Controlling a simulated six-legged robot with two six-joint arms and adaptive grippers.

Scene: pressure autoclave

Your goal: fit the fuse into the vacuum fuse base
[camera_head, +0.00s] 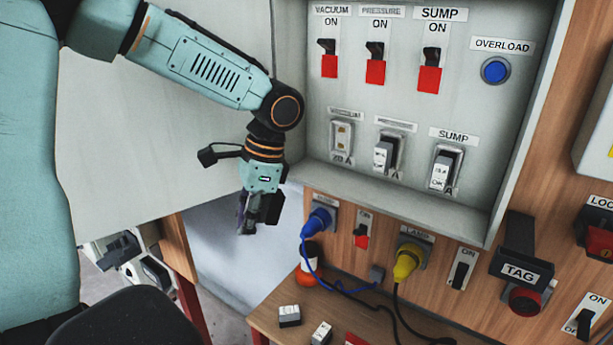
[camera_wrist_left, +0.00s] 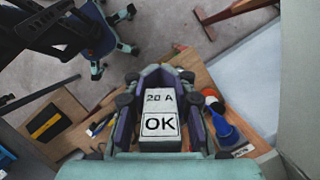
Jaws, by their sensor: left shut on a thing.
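My left gripper (camera_head: 258,222) points down in front of the panel, below and left of the fuse row. In the left wrist view its fingers (camera_wrist_left: 158,92) are shut on a white fuse (camera_wrist_left: 160,122) marked "20 A" and "OK". In the head view the fuse is hard to make out between the fingers. The vacuum fuse base (camera_head: 341,138) is the leftmost of the lower row, with "20 A" under it, and its cream face shows with no dark fuse in it. The gripper is clear of it. My right gripper is in neither view.
The pressure (camera_head: 386,155) and sump (camera_head: 442,170) bases hold fuses. Switches with red parts (camera_head: 375,70) sit above. The cabinet's lower lip (camera_head: 400,205) juts out. Blue plug (camera_head: 318,222) and yellow plug (camera_head: 406,262) trail cables. Small blocks (camera_head: 289,315) lie on the wooden bench.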

